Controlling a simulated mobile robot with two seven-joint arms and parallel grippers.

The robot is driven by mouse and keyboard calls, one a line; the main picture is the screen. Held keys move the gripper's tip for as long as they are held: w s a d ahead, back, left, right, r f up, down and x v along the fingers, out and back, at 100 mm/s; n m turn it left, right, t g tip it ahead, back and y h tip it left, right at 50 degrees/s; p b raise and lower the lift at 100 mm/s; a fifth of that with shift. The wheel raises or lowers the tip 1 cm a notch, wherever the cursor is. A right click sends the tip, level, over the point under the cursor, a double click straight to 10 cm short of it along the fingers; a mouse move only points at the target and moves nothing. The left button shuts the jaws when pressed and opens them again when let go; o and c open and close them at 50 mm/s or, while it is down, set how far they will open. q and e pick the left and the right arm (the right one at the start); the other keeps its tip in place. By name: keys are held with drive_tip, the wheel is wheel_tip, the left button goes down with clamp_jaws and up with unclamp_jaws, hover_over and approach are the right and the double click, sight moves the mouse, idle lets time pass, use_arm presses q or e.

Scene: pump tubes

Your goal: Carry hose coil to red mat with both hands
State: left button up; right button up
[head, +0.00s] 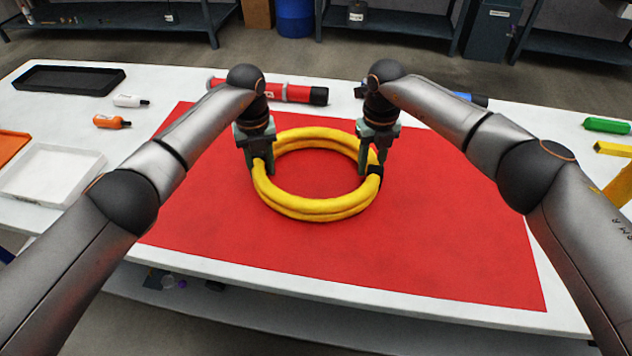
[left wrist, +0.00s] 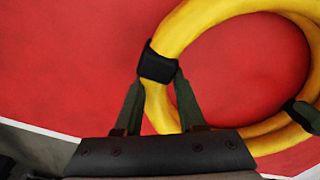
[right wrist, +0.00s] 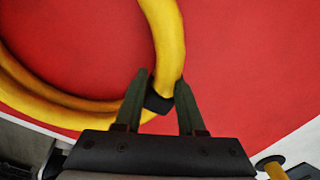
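The yellow hose coil (head: 312,210) lies level over the middle of the red mat (head: 430,240). I cannot tell whether it touches the mat. My left gripper (head: 261,166) is at the coil's left side. In the left wrist view its fingers close on the coil (left wrist: 197,24) at a black strap (left wrist: 158,64). My right gripper (head: 372,156) is at the coil's right side. In the right wrist view its fingers close on the coil (right wrist: 166,38) at another black strap (right wrist: 158,102).
A red cylinder (head: 285,93) with a black end lies behind the coil. A black tray (head: 68,78), a white bottle (head: 130,101), an orange bottle (head: 110,121) and a white tray (head: 60,175) sit at left. A green item (head: 606,125) is at far right. The mat's front is clear.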

use_arm(q)
drive_tip(key=shift+o, duration=0.7)
use_arm(e)
drive_tip(key=shift+o, duration=0.7)
use_arm(q)
drive_tip(key=o, duration=0.3)
drive_tip(key=shift+r, duration=0.1)
use_arm(e)
drive_tip(key=o, duration=0.3)
drive_tip(key=shift+r, duration=0.1)
use_arm(q)
wheel_tip(320, 180, up, 11)
drive_tip(key=shift+f, duration=0.1)
use_arm(e)
drive_tip(key=shift+r, duration=0.1)
use_arm(q)
drive_tip(key=shift+r, duration=0.55)
use_arm(e)
wheel_tip(320, 180, up, 12)
drive_tip(key=shift+f, duration=0.1)
use_arm(q)
drive_tip(key=shift+s, duration=0.15)
use_arm(e)
drive_tip(key=shift+s+f, duration=0.1)
drive_tip(key=shift+s, duration=0.05)
